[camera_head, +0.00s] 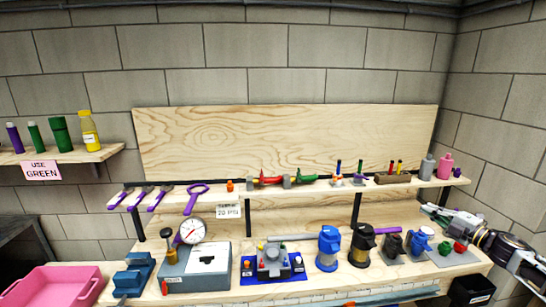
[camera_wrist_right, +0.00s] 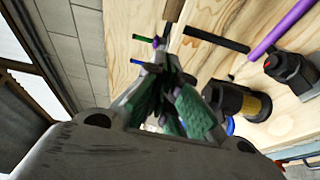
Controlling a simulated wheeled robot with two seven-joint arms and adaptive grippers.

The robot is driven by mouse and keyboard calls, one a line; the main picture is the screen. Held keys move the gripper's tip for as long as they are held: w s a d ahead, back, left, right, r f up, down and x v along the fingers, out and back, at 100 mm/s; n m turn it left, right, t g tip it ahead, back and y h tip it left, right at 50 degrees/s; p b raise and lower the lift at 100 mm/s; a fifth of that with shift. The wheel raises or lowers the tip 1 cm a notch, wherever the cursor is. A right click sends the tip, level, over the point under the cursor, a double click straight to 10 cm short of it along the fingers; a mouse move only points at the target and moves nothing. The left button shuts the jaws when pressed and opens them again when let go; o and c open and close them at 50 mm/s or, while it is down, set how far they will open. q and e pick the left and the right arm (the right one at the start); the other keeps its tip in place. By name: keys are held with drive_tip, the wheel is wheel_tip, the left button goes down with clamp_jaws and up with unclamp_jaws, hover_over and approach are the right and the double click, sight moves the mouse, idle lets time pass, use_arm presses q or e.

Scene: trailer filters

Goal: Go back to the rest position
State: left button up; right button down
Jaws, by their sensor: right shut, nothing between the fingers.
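My right gripper (camera_head: 432,212) comes in from the right edge in the head view, in front of the right end of the shelf. In the right wrist view its green-padded fingers (camera_wrist_right: 175,95) are together with nothing held between them. My left gripper is not in view. The wooden workbench (camera_head: 215,298) and the raised shelf (camera_head: 330,187) lie to the left of my right gripper. A black-and-yellow filter unit (camera_head: 361,246) stands on the bench and shows near the fingers in the wrist view (camera_wrist_right: 238,102).
A blue filter unit (camera_head: 328,248), a grey case with a gauge (camera_head: 192,231) and a blue vise (camera_head: 133,275) stand on the bench. Red and green knobs (camera_head: 453,247) sit close below my right gripper. A pink crate (camera_head: 55,287) is at lower left.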

drive_tip(key=s+d+f+m+h, duration=0.1)
drive_tip(key=d+f+m+h, duration=0.45)
drive_tip(key=d, duration=0.55)
drive_tip(key=d+f+m+h, duration=0.4)
drive_tip(key=d+m+h, duration=0.15)
drive_tip(key=d, duration=0.45)
drive_tip(key=s+f+m+g+h, duration=0.15)
drive_tip(key=s+f, duration=0.25)
drive_tip(key=f, duration=0.6)
drive_tip(key=s+f+m+g, duration=0.2)
drive_tip(key=s+f+g, duration=0.15)
drive_tip(key=f, duration=0.75)
drive_tip(key=s+f+m+g+h, duration=0.15)
drive_tip(key=s+f, duration=0.35)
drive_tip(key=f, duration=0.5)
drive_tip(key=s+a+f+m+g+y, duration=0.1)
drive_tip(key=s+a+f+g+y, duration=0.1)
drive_tip(key=s+a+f, duration=0.95)
drive_tip(key=s+a+f+m+g+y, duration=0.1)
drive_tip(key=s+a+f+m+g, duration=0.15)
drive_tip(key=s+a+f, duration=0.95)
drive_tip(key=s+a+f+g+y, duration=0.1)
drive_tip(key=s+a+f+g, duration=0.1)
drive_tip(key=s+a+f, duration=0.5)
drive_tip(key=s+a+f+g+y, duration=0.2)
drive_tip(key=s+a+f, duration=0.5)
drive_tip(key=s+a, duration=1.1)
drive_tip(key=shift+s+a+y, duration=0.15)
drive_tip(key=shift+s+y, duration=0.15)
drive_tip(key=shift+s, duration=0.45)
